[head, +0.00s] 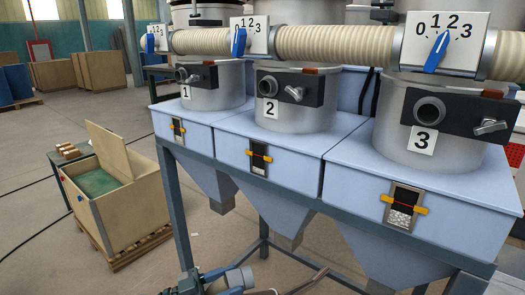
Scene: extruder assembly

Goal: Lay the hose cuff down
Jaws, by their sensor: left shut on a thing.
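My left gripper (226,283) shows at the bottom edge, left of centre, partly cut off by the frame. It is shut on the hose cuff (240,278), a grey cylinder that lies tilted between the fingers. The cuff is held in front of the hopper stand, low in the picture. Its lower part and what it joins are cut off or too small to tell. My right gripper is not in view.
Hoppers numbered 1 (208,92), 2 (298,112) and 3 (432,152) stand on a blue stand with dark legs (177,215). Each has a grey port on a black plate. A ribbed pipe (335,43) with dials runs above. An open wooden crate (125,205) stands left on a pallet.

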